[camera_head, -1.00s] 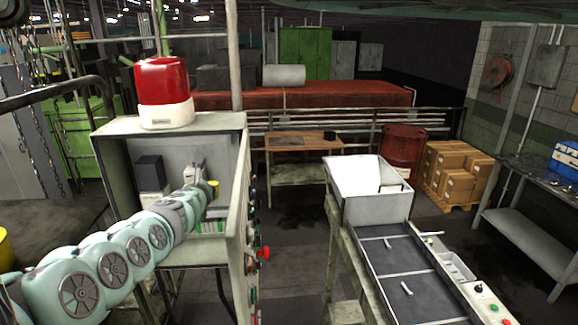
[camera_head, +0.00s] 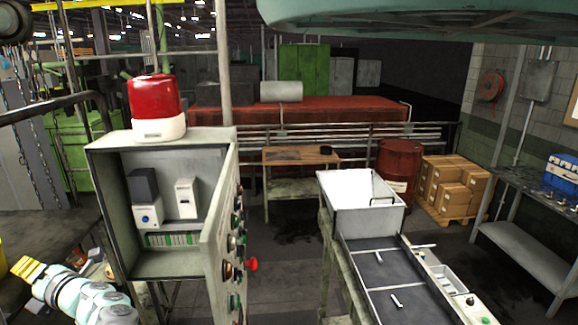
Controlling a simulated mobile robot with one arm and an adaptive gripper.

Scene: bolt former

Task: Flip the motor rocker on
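An open grey electrical cabinet (camera_head: 110,220) stands left of centre. The door (camera_head: 215,260) is swung open, seen nearly edge-on, with several buttons and a red knob (camera_head: 251,264). My gripper (camera_head: 28,268), apparently the yellow-ended part at lower left, is outside the cabinet, apart from it; its finger opening is unclear.
A red beacon (camera_head: 156,108) sits on the cabinet. A conveyor with a white bin (camera_head: 345,220) and a side control panel (camera_head: 462,292) stands to the right. Barrel (camera_head: 398,168), boxes (camera_head: 455,185) and a workbench (camera_head: 525,240) lie beyond. Floor between cabinet and conveyor is clear.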

